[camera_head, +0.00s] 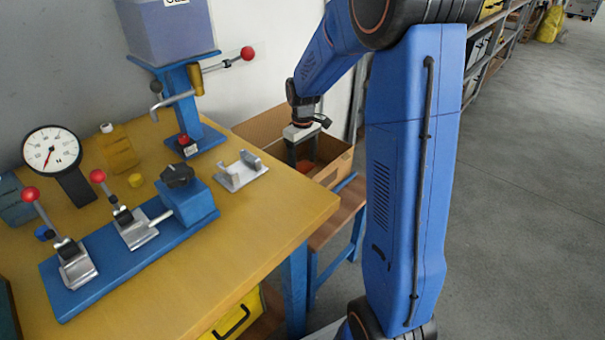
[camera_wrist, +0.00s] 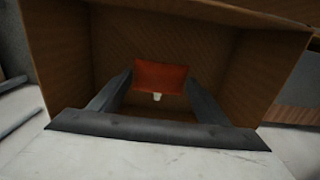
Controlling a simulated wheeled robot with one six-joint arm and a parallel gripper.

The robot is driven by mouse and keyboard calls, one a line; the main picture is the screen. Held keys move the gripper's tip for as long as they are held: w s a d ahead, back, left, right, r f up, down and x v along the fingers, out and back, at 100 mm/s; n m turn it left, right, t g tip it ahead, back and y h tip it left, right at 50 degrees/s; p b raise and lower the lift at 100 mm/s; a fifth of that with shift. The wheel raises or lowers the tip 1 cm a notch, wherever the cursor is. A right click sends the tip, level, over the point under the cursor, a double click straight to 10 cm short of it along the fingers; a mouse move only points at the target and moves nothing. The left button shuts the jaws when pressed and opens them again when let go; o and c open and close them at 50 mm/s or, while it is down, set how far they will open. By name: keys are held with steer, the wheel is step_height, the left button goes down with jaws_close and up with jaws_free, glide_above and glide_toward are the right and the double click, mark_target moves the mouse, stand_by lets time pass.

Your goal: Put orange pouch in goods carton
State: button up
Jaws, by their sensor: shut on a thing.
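The goods carton (camera_head: 339,164) is an open brown cardboard box beyond the right edge of the yellow table. It also fills much of the wrist view (camera_wrist: 70,60). My gripper (camera_head: 303,160) reaches down into the carton's opening. The orange pouch (camera_head: 306,166) shows as a small orange patch at the fingertips, partly hidden by the gripper and the carton wall. In the wrist view the orange pouch (camera_wrist: 160,76) sits between the two fingers of my gripper (camera_wrist: 160,88), with a small pale spout at its lower edge. The fingers are shut on it, inside the carton walls.
The yellow table (camera_head: 270,212) holds a blue toggle-clamp fixture (camera_head: 110,262), a dial gauge (camera_head: 52,148), a blue press stand (camera_head: 190,95) and a small metal bracket (camera_head: 241,170). Open floor lies to the right.

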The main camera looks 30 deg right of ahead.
mark_target(303, 165)
steer(key=shift+f, duration=2.4)
steer(key=shift+f, duration=0.1)
steer(key=o, duration=1.1)
step_height(303, 165, up, 12)
steer(key=shift+r, duration=0.1)
